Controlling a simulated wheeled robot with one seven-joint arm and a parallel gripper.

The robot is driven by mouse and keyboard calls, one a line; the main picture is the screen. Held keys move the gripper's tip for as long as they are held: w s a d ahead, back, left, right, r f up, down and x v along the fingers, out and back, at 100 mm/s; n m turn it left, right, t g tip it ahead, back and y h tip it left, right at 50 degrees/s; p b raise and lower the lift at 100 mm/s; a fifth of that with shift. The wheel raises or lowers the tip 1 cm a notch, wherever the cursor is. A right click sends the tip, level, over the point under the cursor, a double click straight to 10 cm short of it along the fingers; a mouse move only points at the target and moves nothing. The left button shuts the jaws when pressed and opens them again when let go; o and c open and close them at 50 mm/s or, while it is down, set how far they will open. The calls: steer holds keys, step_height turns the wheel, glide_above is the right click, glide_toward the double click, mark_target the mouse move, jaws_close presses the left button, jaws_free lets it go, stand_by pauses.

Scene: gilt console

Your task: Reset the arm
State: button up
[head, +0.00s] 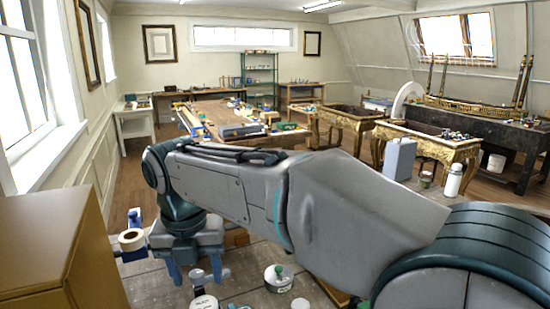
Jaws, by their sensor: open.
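My grey arm stretches across the middle of the head view from the lower right to the left. My gripper (197,275) hangs at its left end and points down over a grey worktable (245,258). Its two blue fingers are apart. A small pale object shows low between and below them; I cannot tell how far under the fingers it is. Nothing is seen gripped.
A tape roll on a blue holder (132,240) stands just left of my gripper. A yellow-brown cabinet (45,245) fills the lower left. Gilt tables (430,145) stand farther back.

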steer(key=s+d+f+n+t, duration=0.1)
steer(key=s+d+f+n, duration=0.2)
steer(key=d+n, duration=0.6)
steer(key=s+d+f+n+t, duration=0.1)
steer(key=s+d+f+n, duration=0.1)
steer(key=d+n, duration=0.8)
steer(key=s+d+f+n+t, duration=0.1)
steer(key=s+d+f+n, duration=0.2)
steer(key=d+n, duration=0.6)
steer(key=f+n, duration=0.2)
steer(key=n, duration=0.5)
steer(key=shift+s+d, duration=0.3)
